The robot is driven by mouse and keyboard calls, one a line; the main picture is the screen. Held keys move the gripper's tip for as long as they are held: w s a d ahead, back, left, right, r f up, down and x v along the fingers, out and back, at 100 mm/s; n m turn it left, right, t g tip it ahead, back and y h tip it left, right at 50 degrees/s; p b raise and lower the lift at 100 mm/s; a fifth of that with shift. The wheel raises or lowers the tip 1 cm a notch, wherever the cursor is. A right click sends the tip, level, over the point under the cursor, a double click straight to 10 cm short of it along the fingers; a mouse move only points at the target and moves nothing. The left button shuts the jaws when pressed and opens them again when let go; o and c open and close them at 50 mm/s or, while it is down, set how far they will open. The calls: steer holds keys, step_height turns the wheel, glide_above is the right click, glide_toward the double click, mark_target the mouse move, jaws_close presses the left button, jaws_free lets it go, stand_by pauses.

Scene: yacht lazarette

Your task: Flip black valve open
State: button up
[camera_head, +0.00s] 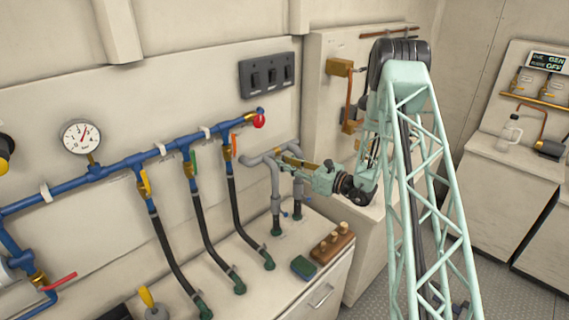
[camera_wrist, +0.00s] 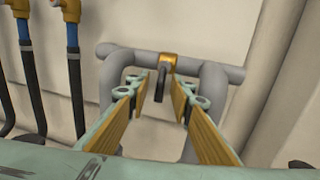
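The black valve has a short black lever (camera_wrist: 161,84) hanging down from a brass body (camera_wrist: 167,62) on a grey pipe loop, seen in the wrist view. My gripper (camera_wrist: 161,92) is open, with brass-coloured finger pads to the left and right of the lever. The lever shows in the gap between the fingertips; I cannot tell whether either finger touches it. In the head view my gripper (camera_head: 284,161) reaches left to the grey pipes (camera_head: 274,184). The black lever cannot be made out there.
A blue pipe (camera_head: 130,160) with yellow, green, orange and red handled valves runs left of the grey pipes. Black hoses drop from it to the counter. A switch panel (camera_head: 267,75) is above. A wooden block (camera_head: 332,244) and a green box (camera_head: 303,267) lie on the counter.

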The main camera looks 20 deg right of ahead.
jaws_close()
steer(key=shift+d+f+n+b, duration=0.15)
steer(key=shift+n+b, duration=0.55)
steer(key=shift+b, duration=0.4)
steer(key=shift+w+b, duration=0.1)
steer(key=shift+b, duration=0.2)
steer(key=shift+w+d+r+n+g+h+b, duration=0.1)
steer(key=shift+d+r+n+h+b, duration=0.45)
steer(key=shift+n+b, duration=2.35)
steer(key=shift+w+d+r+n+g+h+b, duration=0.2)
steer(key=shift+n+h+b, duration=0.6)
steer(key=shift+n+b, duration=2.1)
steer(key=shift+w+d+r+n+h+b, duration=0.1)
steer(key=shift+d+r+n+h+b, duration=0.8)
steer(key=shift+b, duration=3.55)
steer(key=shift+a+f+n+y, duration=0.25)
steer(key=shift+a+n, duration=0.25)
